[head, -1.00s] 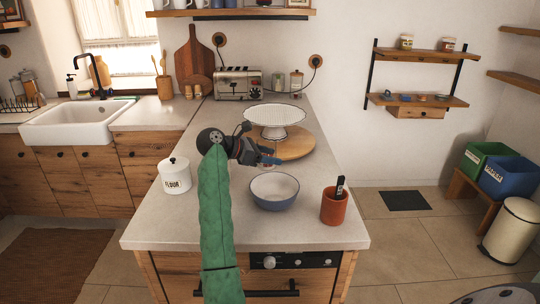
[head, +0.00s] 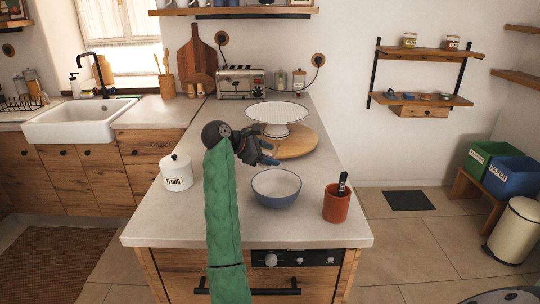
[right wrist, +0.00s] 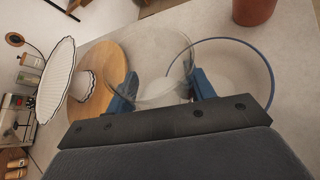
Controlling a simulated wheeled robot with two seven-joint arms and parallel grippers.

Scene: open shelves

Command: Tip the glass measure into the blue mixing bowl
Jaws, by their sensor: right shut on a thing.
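The glass measure (right wrist: 152,70) is clear and see-through; it shows between the blue fingers in the right wrist view and is hard to make out in the head view. My right gripper (head: 269,157) is shut on it, behind the bowl as the head view sees it. It also shows in the right wrist view (right wrist: 162,92). The blue mixing bowl (head: 276,189) stands upright on the counter; its rim and pale inside (right wrist: 245,75) show partly behind the glass in the right wrist view. What the glass holds cannot be told. My left gripper is out of view.
A white fluted stand (head: 277,114) and a round wooden board (head: 296,146) are just behind my right gripper. A flour canister (head: 176,173) is left of my arm; a terracotta pot (head: 336,205) is right of the bowl. The counter (head: 305,228) is clear in front.

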